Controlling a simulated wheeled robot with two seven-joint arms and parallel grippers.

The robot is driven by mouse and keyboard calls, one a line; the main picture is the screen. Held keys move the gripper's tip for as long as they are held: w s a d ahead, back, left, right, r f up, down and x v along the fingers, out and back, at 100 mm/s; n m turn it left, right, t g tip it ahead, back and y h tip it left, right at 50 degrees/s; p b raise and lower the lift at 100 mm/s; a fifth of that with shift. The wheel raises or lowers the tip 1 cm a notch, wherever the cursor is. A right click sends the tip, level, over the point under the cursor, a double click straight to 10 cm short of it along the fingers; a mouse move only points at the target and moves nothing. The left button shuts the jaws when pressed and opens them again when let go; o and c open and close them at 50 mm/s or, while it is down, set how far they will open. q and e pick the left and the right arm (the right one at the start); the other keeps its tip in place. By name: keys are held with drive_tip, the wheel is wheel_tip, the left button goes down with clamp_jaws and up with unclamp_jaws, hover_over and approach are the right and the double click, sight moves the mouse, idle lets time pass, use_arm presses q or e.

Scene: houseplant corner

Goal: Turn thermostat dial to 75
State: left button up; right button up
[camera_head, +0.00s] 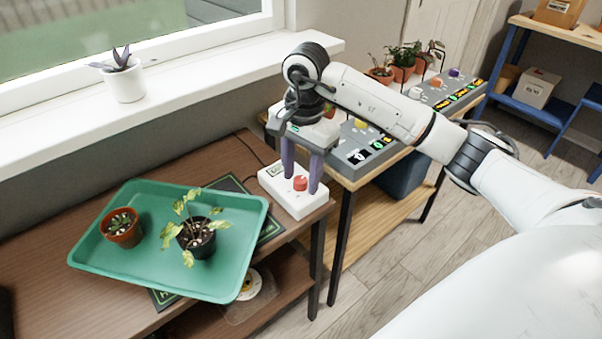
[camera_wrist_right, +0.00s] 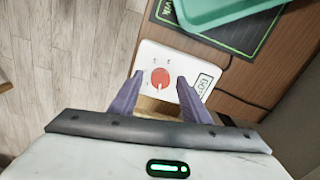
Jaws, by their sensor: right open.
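The thermostat is a white box (camera_head: 286,199) near the right end of the brown table, with a red round dial (camera_head: 300,184) on top. In the right wrist view the dial (camera_wrist_right: 160,78) sits on the white box (camera_wrist_right: 150,52), with small marks around it and a dark-framed display (camera_wrist_right: 206,82) at its right side. The marks and display are too small to read. My right gripper (camera_head: 302,182) is open above the box, its two purple fingers on either side of the dial and apart from it. My left gripper is not in view.
A green tray (camera_head: 93,268) with two potted plants lies left of the thermostat, over a dark mat (camera_head: 271,228). A grey panel (camera_head: 352,158) with lit displays stands on the bench to the right. A white windowsill (camera_head: 190,97) runs behind.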

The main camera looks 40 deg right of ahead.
drive_tip(key=shift+c, duration=0.9)
drive_tip(key=c, duration=0.9)
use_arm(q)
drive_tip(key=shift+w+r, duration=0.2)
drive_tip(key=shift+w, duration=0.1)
use_arm(e)
drive_tip(key=shift+o, duration=0.2)
